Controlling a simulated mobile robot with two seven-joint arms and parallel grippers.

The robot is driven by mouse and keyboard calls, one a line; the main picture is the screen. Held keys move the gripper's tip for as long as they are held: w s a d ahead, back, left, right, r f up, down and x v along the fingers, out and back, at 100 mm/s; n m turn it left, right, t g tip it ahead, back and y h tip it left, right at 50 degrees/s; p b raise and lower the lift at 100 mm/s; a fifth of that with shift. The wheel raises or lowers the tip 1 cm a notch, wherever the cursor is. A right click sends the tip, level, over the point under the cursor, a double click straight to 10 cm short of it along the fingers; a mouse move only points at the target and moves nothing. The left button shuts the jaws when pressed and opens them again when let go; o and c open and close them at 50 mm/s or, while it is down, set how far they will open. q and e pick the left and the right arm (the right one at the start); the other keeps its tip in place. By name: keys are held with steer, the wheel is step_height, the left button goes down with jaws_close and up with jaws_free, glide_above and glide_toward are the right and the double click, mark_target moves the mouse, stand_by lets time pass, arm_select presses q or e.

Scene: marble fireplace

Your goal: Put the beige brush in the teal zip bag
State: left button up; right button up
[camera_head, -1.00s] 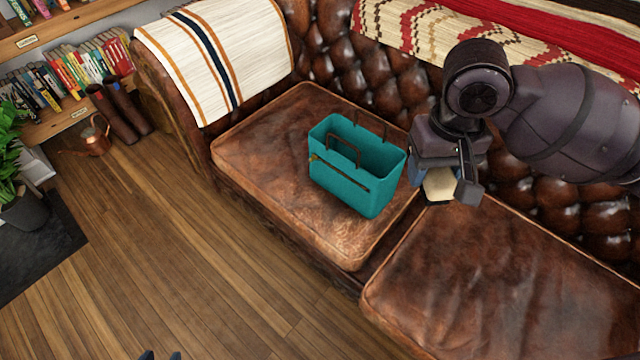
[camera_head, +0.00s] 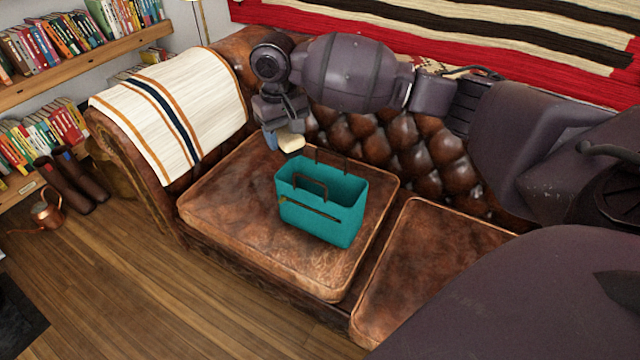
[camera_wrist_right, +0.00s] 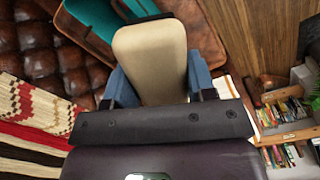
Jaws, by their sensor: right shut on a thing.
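The teal zip bag (camera_head: 318,221) stands upright on the left seat cushion, open at the top, with brown handles and a zip across its front. Its teal side also shows at the top left of the right wrist view (camera_wrist_right: 88,14). My right gripper (camera_head: 280,141) is behind and slightly left of the bag, above the cushion near the backrest. It is shut on the beige brush (camera_head: 291,142), which is outside the bag. In the right wrist view the brush (camera_wrist_right: 151,62) sits between the blue finger pads. My left gripper is not in view.
The brown leather sofa has a tufted backrest (camera_head: 400,153) close behind my right arm. A striped blanket (camera_head: 172,105) covers its left armrest. The right seat cushion (camera_head: 432,262) is bare. Bookshelves (camera_head: 80,70) and a copper watering can (camera_head: 45,210) are at the left.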

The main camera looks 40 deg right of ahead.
mark_target(321, 195)
steer(key=w+d+f+n, duration=0.3)
steer(key=w+d, duration=0.3)
steer(key=d, duration=0.5)
steer(key=f+b, duration=0.4)
steer(key=f, duration=0.7)
steer(key=d+f+n+b, duration=0.1)
steer(key=f+b, duration=0.3)
steer(key=f, duration=0.8)
steer(key=f+n+b, duration=0.1)
steer(key=f+b, duration=0.3)
steer(key=f, duration=0.7)
steer(key=shift+w+d+f, duration=0.2)
steer(key=shift+d+f, duration=0.05)
steer(key=shift+d, duration=0.1)
steer(key=shift+f, duration=0.1)
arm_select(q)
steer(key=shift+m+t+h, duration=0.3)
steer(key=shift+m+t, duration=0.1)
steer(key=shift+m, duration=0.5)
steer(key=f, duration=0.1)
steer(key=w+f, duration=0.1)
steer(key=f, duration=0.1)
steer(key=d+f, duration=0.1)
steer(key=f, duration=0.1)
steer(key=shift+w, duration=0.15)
arm_select(e)
steer(key=shift+w, duration=0.1)
steer(key=shift+r, duration=0.2)
